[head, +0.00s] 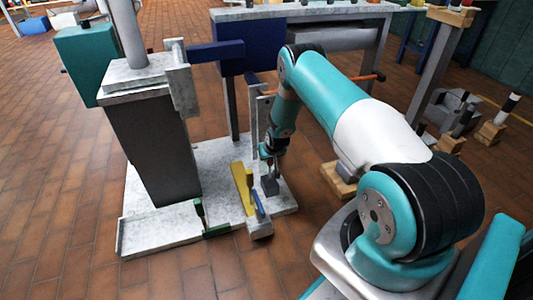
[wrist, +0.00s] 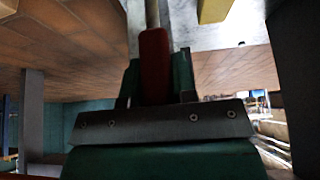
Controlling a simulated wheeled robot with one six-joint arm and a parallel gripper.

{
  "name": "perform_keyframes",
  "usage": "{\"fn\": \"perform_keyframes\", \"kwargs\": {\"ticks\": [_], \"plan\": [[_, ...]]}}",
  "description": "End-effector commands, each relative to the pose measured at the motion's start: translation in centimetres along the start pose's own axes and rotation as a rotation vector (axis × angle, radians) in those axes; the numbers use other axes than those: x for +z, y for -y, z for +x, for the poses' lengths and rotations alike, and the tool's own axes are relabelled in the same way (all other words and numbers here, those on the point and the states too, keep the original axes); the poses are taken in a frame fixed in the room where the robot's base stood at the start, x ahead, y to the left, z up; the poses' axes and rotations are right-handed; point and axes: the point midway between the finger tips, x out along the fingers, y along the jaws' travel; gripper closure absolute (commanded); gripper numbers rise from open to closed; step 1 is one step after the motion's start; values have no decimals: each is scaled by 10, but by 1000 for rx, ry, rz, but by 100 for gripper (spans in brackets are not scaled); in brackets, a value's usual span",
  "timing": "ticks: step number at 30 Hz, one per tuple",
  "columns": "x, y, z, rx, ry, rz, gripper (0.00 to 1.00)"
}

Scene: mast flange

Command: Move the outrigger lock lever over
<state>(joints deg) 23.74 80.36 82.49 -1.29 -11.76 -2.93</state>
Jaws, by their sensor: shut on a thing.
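My gripper (head: 268,156) points down over the right part of the pale base plate, beside a thin upright post (head: 254,125). It is shut on a dark red, rounded lever grip (wrist: 155,58), which shows in the wrist view between the green jaw parts. I take this grip to be the outrigger lock lever. A grey rod runs up from it in that view. In the head view the jaws and the grip are too small and covered to make out.
A grey column (head: 153,150) rises at left. A workbench (head: 300,12) stands behind. Open brick floor (head: 60,170) lies at left.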

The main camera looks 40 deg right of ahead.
Motion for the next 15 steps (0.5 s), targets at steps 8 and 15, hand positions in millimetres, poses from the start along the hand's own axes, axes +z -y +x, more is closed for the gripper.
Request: {"fn": "perform_keyframes", "kwargs": {"ticks": [8,15], "plan": [[0,1,1,-6,-2,-1,100],[-1,0,0,-4,-3,1,49]]}}
